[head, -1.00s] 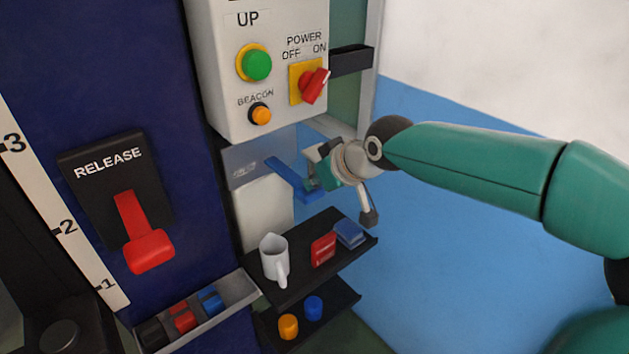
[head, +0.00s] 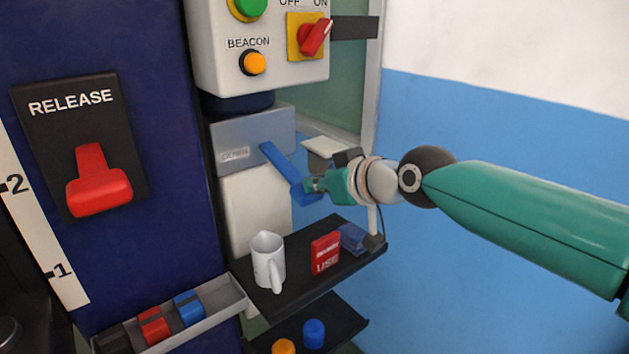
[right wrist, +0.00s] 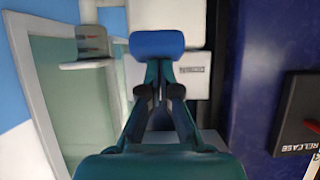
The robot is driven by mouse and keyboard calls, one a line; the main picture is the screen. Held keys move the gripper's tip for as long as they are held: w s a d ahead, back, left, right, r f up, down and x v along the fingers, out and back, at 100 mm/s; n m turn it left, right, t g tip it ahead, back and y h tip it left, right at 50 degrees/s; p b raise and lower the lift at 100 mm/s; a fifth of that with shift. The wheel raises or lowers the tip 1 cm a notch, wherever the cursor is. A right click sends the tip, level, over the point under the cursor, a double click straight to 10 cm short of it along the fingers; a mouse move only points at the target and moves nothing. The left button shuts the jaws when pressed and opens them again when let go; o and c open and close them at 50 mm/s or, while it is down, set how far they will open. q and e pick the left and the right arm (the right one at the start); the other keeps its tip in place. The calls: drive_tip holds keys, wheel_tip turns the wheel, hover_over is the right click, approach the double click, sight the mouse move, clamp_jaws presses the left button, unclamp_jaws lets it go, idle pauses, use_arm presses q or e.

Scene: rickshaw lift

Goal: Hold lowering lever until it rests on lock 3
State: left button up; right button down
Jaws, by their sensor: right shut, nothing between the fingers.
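The blue lowering lever (head: 279,163) comes out of a grey plate (head: 228,137) below the control box and slants down to the right. Its blue end grip (right wrist: 157,44) shows in the right wrist view. My right gripper (head: 314,185) is at the lever's lower end, with its fingertips at or against the grip. The fingers are shut with nothing between them; whether they touch the lever is not clear. The numbered scale (head: 37,228) at the left shows marks 1 and 2; mark 3 and the locks are not visible. My left gripper is not in view.
A red release handle (head: 98,182) is on the blue column. A control box (head: 216,62) hangs above the lever. Below it, a dark shelf (head: 300,275) holds a white mug (head: 266,262), a red box (head: 325,253) and a blue item (head: 353,238).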

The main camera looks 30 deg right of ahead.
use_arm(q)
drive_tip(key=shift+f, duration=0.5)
use_arm(e)
drive_tip(key=shift+f, duration=0.2)
use_arm(q)
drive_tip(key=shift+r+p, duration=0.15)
drive_tip(key=shift+p, duration=0.15)
use_arm(e)
drive_tip(key=shift+r, duration=0.15)
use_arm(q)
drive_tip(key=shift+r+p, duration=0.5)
use_arm(e)
drive_tip(key=shift+r, duration=0.65)
use_arm(q)
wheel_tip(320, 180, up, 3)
drive_tip(key=p, duration=0.3)
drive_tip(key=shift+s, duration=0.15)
use_arm(e)
drive_tip(key=s+r, duration=0.9)
drive_tip(key=shift+s+d, duration=0.25)
drive_tip(key=shift+d, duration=0.15)
